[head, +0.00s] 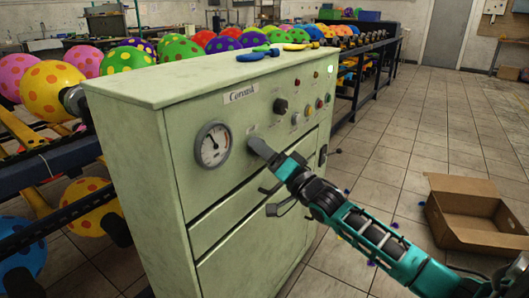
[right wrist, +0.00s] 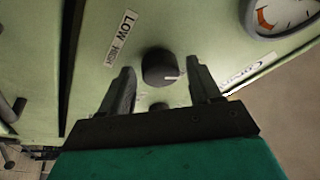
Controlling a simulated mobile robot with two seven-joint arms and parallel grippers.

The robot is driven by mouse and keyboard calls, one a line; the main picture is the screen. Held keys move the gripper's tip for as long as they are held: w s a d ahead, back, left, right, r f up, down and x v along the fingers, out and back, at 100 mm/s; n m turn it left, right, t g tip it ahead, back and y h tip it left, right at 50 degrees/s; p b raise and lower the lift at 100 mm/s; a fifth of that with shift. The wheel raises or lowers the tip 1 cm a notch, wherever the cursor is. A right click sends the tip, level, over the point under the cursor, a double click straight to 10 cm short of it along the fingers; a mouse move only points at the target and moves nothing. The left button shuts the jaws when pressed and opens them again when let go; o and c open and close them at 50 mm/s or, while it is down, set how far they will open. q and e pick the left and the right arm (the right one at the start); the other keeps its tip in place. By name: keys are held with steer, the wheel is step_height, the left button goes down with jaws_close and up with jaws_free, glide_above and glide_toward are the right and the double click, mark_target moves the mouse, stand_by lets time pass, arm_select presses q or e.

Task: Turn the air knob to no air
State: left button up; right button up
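The pale green cabinet (head: 150,130) carries a round pressure gauge (head: 213,145) and a control panel. In the right wrist view, a round black knob (right wrist: 160,67) with a white pointer mark sits beside a LOW/HIGH label (right wrist: 122,36). The pointer mark points right in that view. My right gripper (right wrist: 162,80) is open, with one finger on each side of this knob; I cannot tell whether they touch it. In the head view, my right gripper (head: 260,147) is at the panel, right of the gauge, and hides part of it. My left gripper is out of view.
Another dark knob (head: 281,105) and several small coloured buttons or lights sit further right on the panel. Deflated balloons (head: 257,53) lie on the cabinet top. Racks of spotted balloons (head: 125,60) stand behind. An open cardboard box (head: 470,232) is on the tiled floor.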

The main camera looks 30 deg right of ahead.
steer(key=c, duration=0.9)
steer(key=shift+n, duration=0.4)
steer(key=n+g+y, duration=0.2)
steer(key=n+y, duration=0.1)
steer(key=n, duration=0.6)
steer(key=n+g+y+p, duration=0.1)
steer(key=n+g+y, duration=0.1)
steer(key=n, duration=0.7)
steer(key=d+n+g+y+p, duration=0.1)
steer(key=n+g+y, duration=0.1)
steer(key=n, duration=0.7)
steer(key=shift+w+r+y, duration=0.2)
steer(key=shift+y, duration=0.6)
steer(key=shift+n, duration=0.3)
